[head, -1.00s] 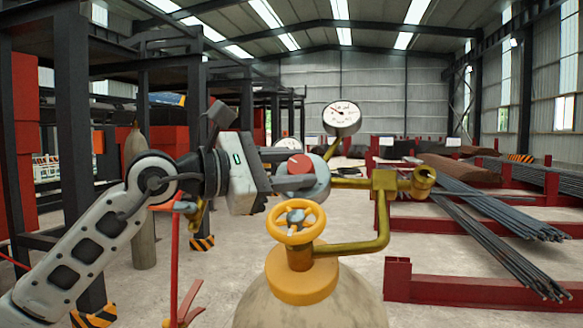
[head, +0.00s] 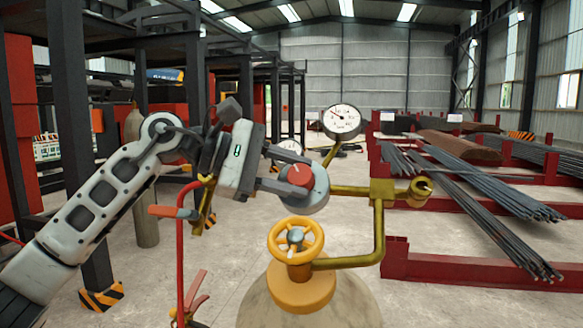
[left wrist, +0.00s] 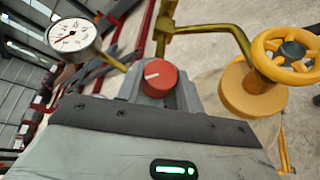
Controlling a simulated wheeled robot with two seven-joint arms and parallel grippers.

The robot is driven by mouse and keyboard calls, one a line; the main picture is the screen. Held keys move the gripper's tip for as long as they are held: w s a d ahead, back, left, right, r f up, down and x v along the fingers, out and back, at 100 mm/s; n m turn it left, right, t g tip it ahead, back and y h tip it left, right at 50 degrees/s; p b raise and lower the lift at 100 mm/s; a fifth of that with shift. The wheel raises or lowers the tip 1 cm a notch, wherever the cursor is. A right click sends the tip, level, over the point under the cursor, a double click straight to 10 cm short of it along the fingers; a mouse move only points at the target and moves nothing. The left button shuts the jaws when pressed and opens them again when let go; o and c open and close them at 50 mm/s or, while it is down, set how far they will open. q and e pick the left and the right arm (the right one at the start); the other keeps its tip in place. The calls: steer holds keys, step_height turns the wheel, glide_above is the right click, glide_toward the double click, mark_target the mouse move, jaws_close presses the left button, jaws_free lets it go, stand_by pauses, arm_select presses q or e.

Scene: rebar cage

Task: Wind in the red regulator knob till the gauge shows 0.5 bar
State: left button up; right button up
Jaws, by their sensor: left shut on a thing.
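The red regulator knob (head: 300,174) sits on the grey regulator body (head: 312,197), above the gas cylinder (head: 325,308). Its pale mark shows in the left wrist view on the red knob (left wrist: 159,86). My left gripper (head: 290,180) reaches in from the left and is shut on the red knob; the exact finger contact is partly hidden. The round white gauge (head: 341,120) stands above and right of the knob. Its needle points to the upper left, but the figures are too small to read. The gauge (left wrist: 73,35) also shows in the left wrist view. My right gripper is not in view.
A yellow handwheel (head: 296,241) sits below the knob. A brass pipe (head: 379,225) runs at its right. A second dial (head: 289,147) is partly hidden behind my gripper. A red hose (head: 181,260) hangs at left. Rebar bundles (head: 480,215) lie on red racks at right.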

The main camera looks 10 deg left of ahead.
arm_select(q)
steer(key=o, duration=1)
steer(key=shift+a, duration=0.1)
steer(key=b+v, duration=0.3)
steer(key=v, duration=1.2)
steer(key=shift+s+a+r, duration=0.15)
steer(key=shift+a, duration=0.2)
